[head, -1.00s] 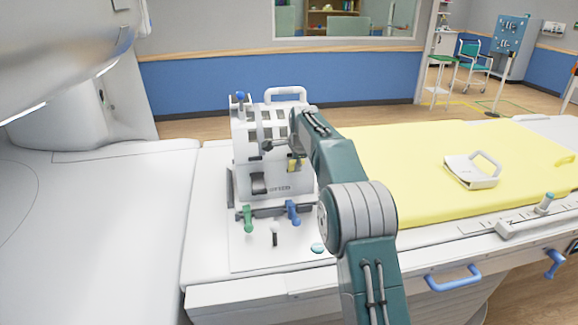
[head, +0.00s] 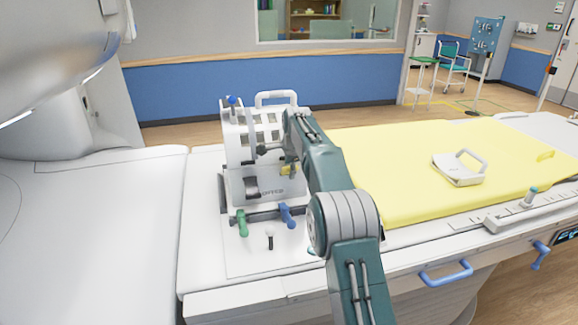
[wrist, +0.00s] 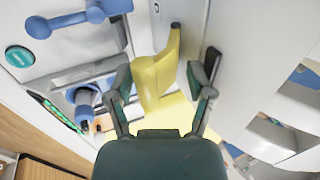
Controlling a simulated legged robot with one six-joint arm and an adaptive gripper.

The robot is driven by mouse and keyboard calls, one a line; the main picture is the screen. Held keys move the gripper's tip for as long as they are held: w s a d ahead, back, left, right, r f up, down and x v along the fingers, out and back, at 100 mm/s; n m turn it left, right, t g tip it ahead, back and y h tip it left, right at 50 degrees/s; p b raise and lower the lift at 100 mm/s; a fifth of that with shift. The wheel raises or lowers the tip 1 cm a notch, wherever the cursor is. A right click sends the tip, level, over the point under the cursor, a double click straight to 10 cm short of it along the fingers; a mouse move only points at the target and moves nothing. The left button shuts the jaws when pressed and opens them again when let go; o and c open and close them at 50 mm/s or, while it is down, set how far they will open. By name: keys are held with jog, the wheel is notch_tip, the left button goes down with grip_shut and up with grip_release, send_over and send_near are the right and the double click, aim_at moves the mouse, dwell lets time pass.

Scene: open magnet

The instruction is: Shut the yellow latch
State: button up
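The yellow latch (wrist: 155,78) shows in the wrist view as a curved lever on the pale face of the white device. It also shows as a small yellow piece beside my arm in the head view (head: 288,170). My gripper (wrist: 167,66) is open, with one finger on each side of the latch. Gaps show beside the fingers, and I cannot tell whether either one touches it. In the head view my arm covers part of the white device (head: 240,137) and hides the gripper's fingers from clear sight.
A green lever (head: 242,222), a blue lever (head: 287,215) and a small black toggle (head: 270,239) stand at the device's front. A yellow mattress (head: 400,150) lies to the right, with a white handled paddle (head: 458,170) on it. The large white scanner (head: 50,60) is at the left.

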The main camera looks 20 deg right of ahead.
jog(key=shift+r, duration=0.3)
